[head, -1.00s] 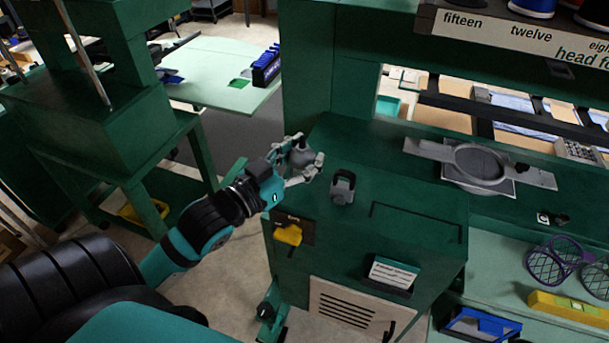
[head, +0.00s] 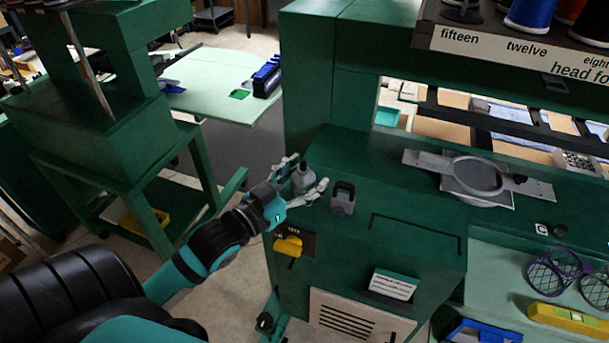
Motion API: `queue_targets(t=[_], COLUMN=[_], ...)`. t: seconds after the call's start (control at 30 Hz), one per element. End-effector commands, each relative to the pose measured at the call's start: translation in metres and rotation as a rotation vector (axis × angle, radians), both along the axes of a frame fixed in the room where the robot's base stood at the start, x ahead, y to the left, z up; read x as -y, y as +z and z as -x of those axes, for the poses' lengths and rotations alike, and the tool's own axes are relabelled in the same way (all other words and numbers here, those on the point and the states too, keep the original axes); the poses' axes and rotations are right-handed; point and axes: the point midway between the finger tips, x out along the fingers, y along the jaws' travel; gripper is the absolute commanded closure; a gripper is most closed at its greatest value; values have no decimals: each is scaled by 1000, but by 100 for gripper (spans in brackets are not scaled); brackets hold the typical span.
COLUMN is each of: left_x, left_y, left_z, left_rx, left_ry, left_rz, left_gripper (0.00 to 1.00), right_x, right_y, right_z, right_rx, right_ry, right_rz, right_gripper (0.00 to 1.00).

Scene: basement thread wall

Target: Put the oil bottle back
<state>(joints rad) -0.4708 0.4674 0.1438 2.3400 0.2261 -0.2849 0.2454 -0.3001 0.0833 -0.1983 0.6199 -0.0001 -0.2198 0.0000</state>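The oil bottle (head: 304,181) is a small grey bottle with a dark top, seen in the head view at the left edge of the green machine's top (head: 400,200). My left gripper (head: 309,174) reaches in from the lower left, with one finger on each side of the bottle. It appears shut on the bottle, which looks upright. I cannot tell whether the bottle's base touches the machine top. My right gripper is not in view.
A grey padlock-shaped object (head: 343,199) stands just right of the bottle. A yellow switch (head: 289,246) is on the machine front below. A grey hoop frame (head: 478,176) lies further right. The machine top between padlock and hoop is mostly clear.

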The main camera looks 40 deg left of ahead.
Motion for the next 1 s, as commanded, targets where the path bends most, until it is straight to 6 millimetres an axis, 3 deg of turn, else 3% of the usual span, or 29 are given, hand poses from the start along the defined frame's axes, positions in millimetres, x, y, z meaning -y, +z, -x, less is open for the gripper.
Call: queue_targets(t=[0.37,0.47,0.77,1.0], left_x=[0,-2,-9,-15], left_y=[5,0,-1,3], left_z=[0,9,60,96], left_rx=[2,-2,-4,-6], left_ry=[-1,0,-1,0], left_rz=[-1,1,-1,1], left_gripper=[29,29,29,29], right_x=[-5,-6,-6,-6], right_y=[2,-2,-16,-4], right_z=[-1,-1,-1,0], right_rx=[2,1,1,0], right_ry=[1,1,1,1], right_rz=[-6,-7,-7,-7], right_gripper=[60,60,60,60])
